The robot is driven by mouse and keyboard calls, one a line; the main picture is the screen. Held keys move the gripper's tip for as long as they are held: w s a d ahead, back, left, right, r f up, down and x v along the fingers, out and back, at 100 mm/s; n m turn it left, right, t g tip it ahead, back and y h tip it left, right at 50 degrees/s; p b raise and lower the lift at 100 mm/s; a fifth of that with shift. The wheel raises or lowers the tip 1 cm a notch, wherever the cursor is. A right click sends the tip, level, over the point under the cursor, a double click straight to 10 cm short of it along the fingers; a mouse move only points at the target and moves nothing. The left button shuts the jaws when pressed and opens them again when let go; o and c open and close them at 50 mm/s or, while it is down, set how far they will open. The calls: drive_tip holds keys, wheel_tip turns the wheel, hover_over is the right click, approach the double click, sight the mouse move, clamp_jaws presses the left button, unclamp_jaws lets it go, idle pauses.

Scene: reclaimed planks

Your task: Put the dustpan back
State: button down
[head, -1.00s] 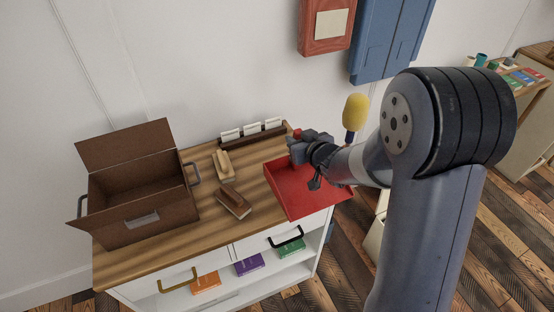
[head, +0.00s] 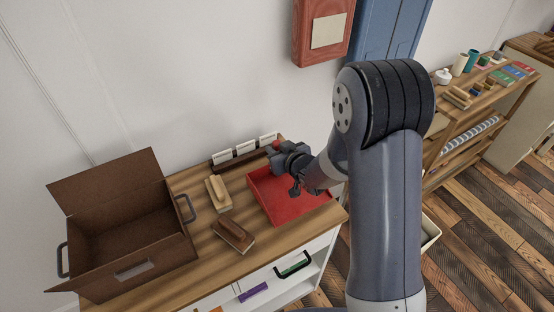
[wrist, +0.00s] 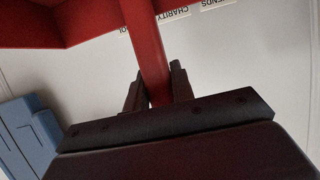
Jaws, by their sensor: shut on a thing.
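The red dustpan (head: 290,198) is over the right end of the wooden cabinet top (head: 285,245). I cannot tell whether it touches the wood. My gripper (head: 280,150) is at its back edge, near the card holder. In the wrist view the red handle (wrist: 148,50) runs between the two dark fingers of my gripper (wrist: 156,88), which are shut on it. The pan body (wrist: 85,20) fills the top of that view. My forearm hides part of the dustpan's right side in the head view.
A brown open box (head: 125,230) stands left on the cabinet. Two wooden brushes, one pale (head: 217,194) and one darker (head: 233,235), lie between it and the dustpan. A card holder (head: 245,155) stands behind. A red box (head: 322,30) and a blue cabinet (head: 385,35) hang on the wall.

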drive_tip(key=shift+f, duration=1.95)
drive_tip(key=shift+f, duration=0.2)
drive_tip(key=c, duration=1.2)
unclamp_jaws()
drive_tip(key=shift+r, duration=0.1)
drive_tip(key=shift+r, duration=0.2)
drive_tip(key=b+v, duration=0.1)
drive_tip(key=v, duration=1.1)
drive_tip(key=shift+f, duration=0.15)
